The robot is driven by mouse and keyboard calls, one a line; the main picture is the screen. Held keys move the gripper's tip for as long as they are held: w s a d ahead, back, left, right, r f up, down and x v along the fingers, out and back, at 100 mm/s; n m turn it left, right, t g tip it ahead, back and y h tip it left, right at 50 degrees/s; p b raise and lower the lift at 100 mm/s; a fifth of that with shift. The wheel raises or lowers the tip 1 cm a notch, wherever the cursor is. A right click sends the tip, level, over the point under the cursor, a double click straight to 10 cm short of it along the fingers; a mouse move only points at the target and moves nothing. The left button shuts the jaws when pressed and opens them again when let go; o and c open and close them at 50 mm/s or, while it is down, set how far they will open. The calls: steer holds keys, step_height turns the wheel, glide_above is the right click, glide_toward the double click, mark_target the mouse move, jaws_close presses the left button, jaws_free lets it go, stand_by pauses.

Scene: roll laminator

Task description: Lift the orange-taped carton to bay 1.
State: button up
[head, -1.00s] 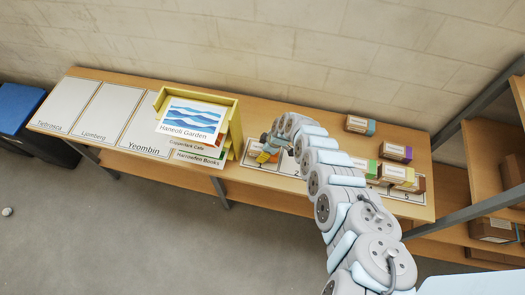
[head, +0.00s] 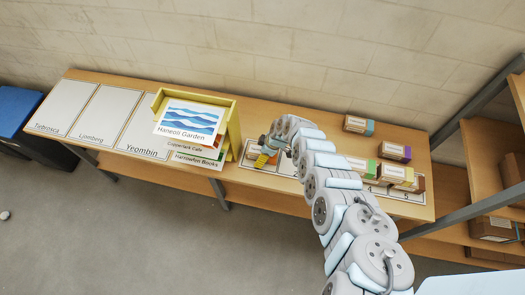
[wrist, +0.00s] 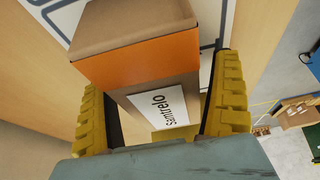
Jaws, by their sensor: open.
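The orange-taped carton (wrist: 140,55) is brown with a wide orange band and a white label reading "Samtrelo". In the wrist view it sits between the two yellow fingers of my gripper (wrist: 165,110), which is open. The carton's top overlaps the left finger's side; a gap shows beside the right finger. In the head view my gripper (head: 262,155) is low over the left end of the white numbered bay strip (head: 286,170), at bay 1. There the carton is mostly hidden by my gripper. White panel with dark lines shows around the carton in the wrist view.
Teal-taped (head: 358,125), purple-taped (head: 395,152), green-taped (head: 362,167) and yellow-taped (head: 397,175) cartons are at the bench's right. A yellow sign rack (head: 233,125) stands close left of my gripper. Shelving (head: 490,165) is at far right.

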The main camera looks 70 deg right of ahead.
steer(key=shift+r, duration=0.15)
steer(key=shift+s+d+r, duration=0.1)
steer(key=shift+d+r, duration=0.05)
steer(key=shift+r, duration=0.35)
steer(key=shift+v, duration=1.25)
steer(key=shift+s+r, duration=0.2)
steer(key=shift+r, duration=0.1)
steer(key=v, duration=0.4)
steer(key=shift+s+d+r, duration=0.15)
steer(key=shift+v, duration=1.55)
